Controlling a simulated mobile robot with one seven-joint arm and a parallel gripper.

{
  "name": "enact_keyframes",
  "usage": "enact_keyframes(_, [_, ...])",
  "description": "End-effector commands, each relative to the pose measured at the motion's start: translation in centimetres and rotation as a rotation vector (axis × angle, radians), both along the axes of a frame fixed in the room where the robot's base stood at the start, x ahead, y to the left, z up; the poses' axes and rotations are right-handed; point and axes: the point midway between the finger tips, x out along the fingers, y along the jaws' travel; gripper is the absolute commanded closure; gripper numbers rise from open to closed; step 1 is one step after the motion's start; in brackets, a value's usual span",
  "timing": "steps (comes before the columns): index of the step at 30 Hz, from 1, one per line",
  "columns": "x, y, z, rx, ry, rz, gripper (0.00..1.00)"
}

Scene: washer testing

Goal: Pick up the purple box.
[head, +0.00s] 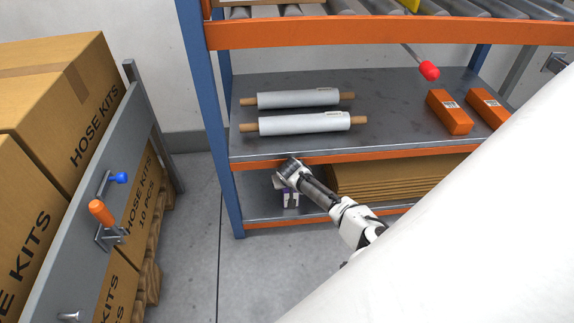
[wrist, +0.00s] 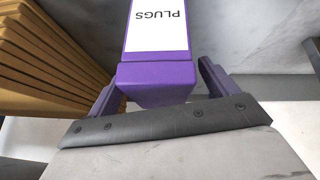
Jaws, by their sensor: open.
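The purple box (wrist: 158,82) has a white label reading PLUGS and is in the upper middle of the wrist view. My gripper (wrist: 160,92) is open, with one finger on each side of the box's near end. There appears to be a small gap at the right finger; I cannot tell whether the left finger touches. In the head view my gripper (head: 289,197) is low at the bottom shelf (head: 258,207), under the middle shelf's front edge. The box is mostly hidden there behind the gripper and wrist.
Stacked flat cardboard (head: 390,178) lies right of my gripper; its edges also fill the left of the wrist view (wrist: 50,60). The middle shelf (head: 385,105) above holds two white rolls (head: 305,123) and two orange boxes (head: 448,112). A blue post (head: 212,130) stands to the left.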

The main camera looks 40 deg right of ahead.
Motion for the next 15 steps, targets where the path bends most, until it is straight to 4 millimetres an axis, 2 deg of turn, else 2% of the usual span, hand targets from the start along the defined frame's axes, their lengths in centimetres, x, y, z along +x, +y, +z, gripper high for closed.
enact_keyframes(4, [0.02,0.03,0.07,0.000,0.000,0.000,0.15])
enact_keyframes(15, [0.03,0.04,0.05,0.000,0.000,0.001,0.63])
